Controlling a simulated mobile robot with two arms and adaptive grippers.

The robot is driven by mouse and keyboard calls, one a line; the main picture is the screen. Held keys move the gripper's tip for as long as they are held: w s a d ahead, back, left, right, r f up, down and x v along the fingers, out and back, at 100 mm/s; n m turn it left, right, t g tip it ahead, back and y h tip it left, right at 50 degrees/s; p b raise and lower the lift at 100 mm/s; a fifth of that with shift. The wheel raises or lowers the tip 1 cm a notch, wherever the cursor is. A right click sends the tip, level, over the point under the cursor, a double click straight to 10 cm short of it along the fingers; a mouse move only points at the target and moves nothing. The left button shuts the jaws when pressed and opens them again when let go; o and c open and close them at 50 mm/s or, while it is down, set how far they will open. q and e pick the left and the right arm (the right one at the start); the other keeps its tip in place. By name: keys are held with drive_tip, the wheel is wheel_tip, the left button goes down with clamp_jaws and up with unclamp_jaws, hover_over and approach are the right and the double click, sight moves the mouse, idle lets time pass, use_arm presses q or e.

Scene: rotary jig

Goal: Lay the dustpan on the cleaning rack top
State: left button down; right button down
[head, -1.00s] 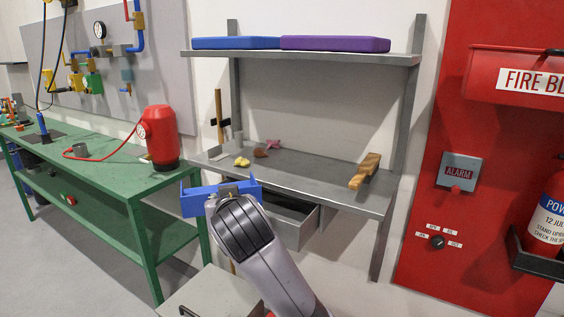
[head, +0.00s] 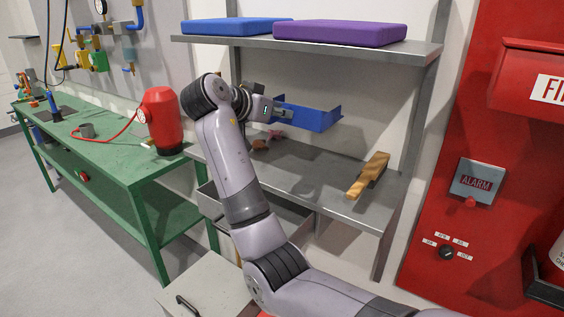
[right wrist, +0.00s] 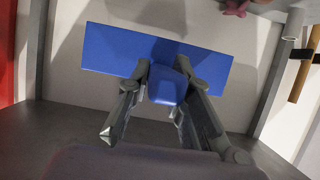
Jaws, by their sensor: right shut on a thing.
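The blue dustpan (head: 315,118) is in the air above the lower shelf of the grey cleaning rack (head: 300,185) and below its upper shelf (head: 350,54). My right gripper (head: 284,112) is shut on the dustpan, at its left side in the head view. In the right wrist view the fingers (right wrist: 166,92) close around the dustpan's short blue handle, and its flat blue plate (right wrist: 205,66) extends beyond them. My left gripper is not in view.
A blue pad (head: 230,27) and a purple pad (head: 340,32) fill much of the upper shelf. A wooden-handled brush (head: 368,176) lies at the lower shelf's right end. Small reddish items (head: 259,143) lie at its back left. The lower shelf's middle is clear.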

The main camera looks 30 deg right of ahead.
wheel_tip(320, 180, down, 9)
drive_tip(key=shift+d+f+p, duration=0.15)
drive_tip(key=shift+p, duration=0.5)
wheel_tip(320, 180, down, 5)
drive_tip(key=shift+r+p, duration=0.1)
drive_tip(key=shift+p, duration=0.25)
drive_tip(key=c, duration=1.4)
unclamp_jaws()
drive_tip(key=shift+f, duration=0.2)
drive_tip(key=shift+c, duration=0.2)
drive_tip(key=shift+r, duration=0.15)
drive_tip(key=shift+s+a, duration=0.1)
drive_tip(key=shift+a, duration=0.2)
drive_tip(key=b+v, duration=0.2)
drive_tip(key=v, duration=0.9)
drive_tip(key=shift+s+a, duration=0.15)
drive_tip(key=shift+a, duration=0.05)
